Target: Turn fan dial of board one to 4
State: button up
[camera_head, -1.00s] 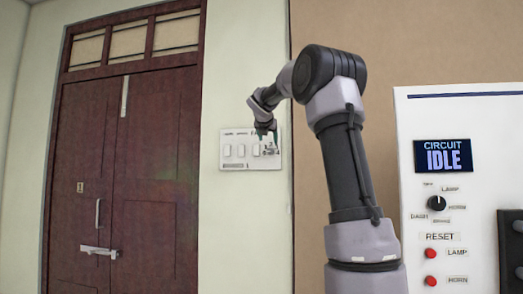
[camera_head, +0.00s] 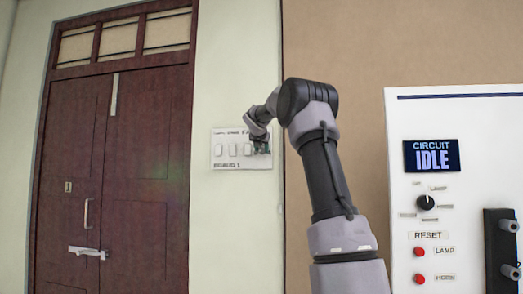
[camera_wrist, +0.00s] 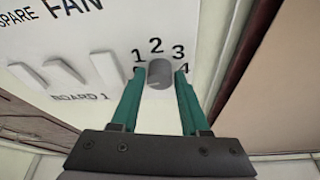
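Board one is a white wall panel (camera_head: 217,160) with several white switches and the fan dial at its right end. In the wrist view it reads "FAN" and "BOARD 1" (camera_wrist: 50,75). The fan dial (camera_wrist: 159,74) is a round grey knob with numbers around it; 1, 2 and 3 are clear. The 4 is partly covered by my right finger, and the mark by my left fingertip is hidden. I cannot tell where the dial points. My gripper (camera_wrist: 160,75) is open with its teal fingers on either side of the dial, seemingly with small gaps. My gripper (camera_head: 262,148) hides the dial in the head view.
White rocker switches (camera_wrist: 90,68) stand left of the dial. A dark red double door (camera_head: 110,180) is left of the board. A brown wall panel (camera_head: 340,50) begins just right of it. A white circuit panel (camera_head: 455,120) reading "IDLE" stands at the right.

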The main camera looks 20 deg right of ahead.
grip_shut()
